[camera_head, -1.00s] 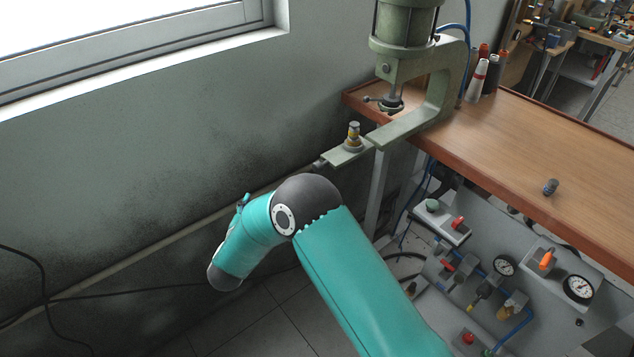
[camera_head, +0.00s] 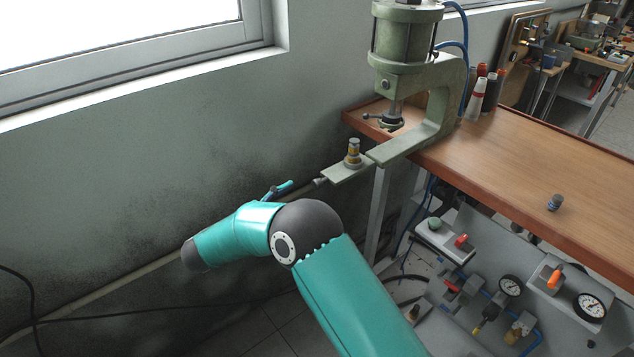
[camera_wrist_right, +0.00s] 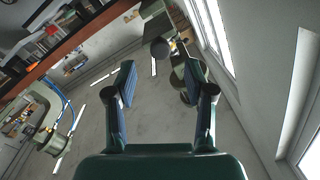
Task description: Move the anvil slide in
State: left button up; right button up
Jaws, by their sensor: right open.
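The anvil slide (camera_head: 345,172) is a flat pale-green plate sticking out to the left from the green press (camera_head: 430,130). A small yellow and grey part (camera_head: 353,152) stands upright on it. A dark knob (camera_head: 319,182) is at the slide's outer left end. My right gripper (camera_head: 280,188) shows only in part behind my teal arm, left of the knob and apart from it. In the right wrist view its two fingers (camera_wrist_right: 160,82) are spread and empty, with a round dark knob (camera_wrist_right: 160,48) beyond and between the tips. My left gripper is not in view.
The wooden bench (camera_head: 530,160) carries the press, several bottles (camera_head: 480,92) and a small dark cylinder (camera_head: 555,203). Below its edge is a panel with gauges (camera_head: 590,307) and valves. The grey wall (camera_head: 150,150) is behind my arm.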

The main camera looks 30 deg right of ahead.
aim_at(314, 186)
jog(key=d, duration=0.4)
jog(key=w+d+p, duration=0.1)
jog(key=d, duration=0.2)
jog(key=shift+d, duration=0.1)
grip_shut()
